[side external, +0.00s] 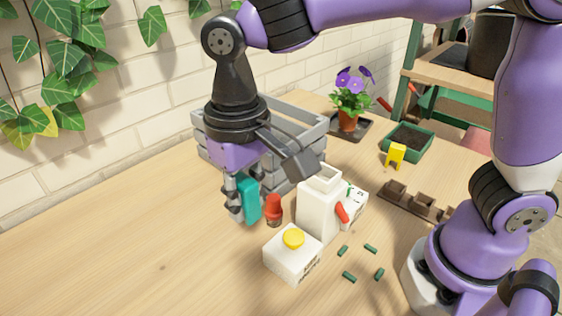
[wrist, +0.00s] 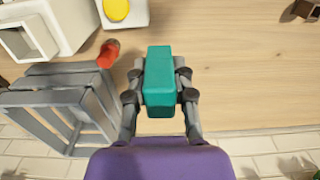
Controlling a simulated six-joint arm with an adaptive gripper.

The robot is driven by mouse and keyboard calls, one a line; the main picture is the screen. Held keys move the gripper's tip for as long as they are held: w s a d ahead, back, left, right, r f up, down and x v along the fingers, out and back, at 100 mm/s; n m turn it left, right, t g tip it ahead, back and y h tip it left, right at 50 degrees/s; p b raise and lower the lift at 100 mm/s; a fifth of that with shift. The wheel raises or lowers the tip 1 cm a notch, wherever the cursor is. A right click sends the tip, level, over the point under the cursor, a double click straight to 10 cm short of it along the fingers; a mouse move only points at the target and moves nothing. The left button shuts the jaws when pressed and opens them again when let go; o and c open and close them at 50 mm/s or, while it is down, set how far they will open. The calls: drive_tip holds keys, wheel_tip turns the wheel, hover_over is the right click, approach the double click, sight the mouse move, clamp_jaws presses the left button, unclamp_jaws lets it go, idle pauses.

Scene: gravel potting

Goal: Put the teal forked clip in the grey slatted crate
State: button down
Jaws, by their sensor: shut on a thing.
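The teal clip (side external: 249,200) is a small upright block in the side external view; its fork cannot be made out. My gripper (side external: 238,203) is shut on it, with the fingers on both sides, above the table in front of the crate. In the wrist view the clip (wrist: 160,82) sits between the two fingers of my gripper (wrist: 158,90). The grey slatted crate (side external: 303,130) stands behind my gripper, partly hidden by it. In the wrist view the crate (wrist: 45,98) is at the left, apart from the clip.
A small red-topped bottle (side external: 274,210) stands close right of the clip. A white container (side external: 318,212) and a white box with a yellow knob (side external: 290,262) stand nearby. Several green pegs (side external: 349,277) lie front right. A yellow clip (side external: 396,154) is farther back. The table's left is clear.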

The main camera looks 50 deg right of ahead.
drive_tip(key=s+a+f, duration=0.2)
drive_tip(key=s+a, duration=0.4)
drive_tip(key=a, duration=0.2)
hover_over(218, 270)
wheel_tip(218, 270, down, 7)
drive_tip(key=shift+s+a, duration=0.1)
drive_tip(key=shift+s, duration=0.05)
drive_tip(key=shift+f, duration=2.1)
drive_tip(key=c, duration=0.7)
unclamp_jaws()
drive_tip(key=shift+f, duration=0.15)
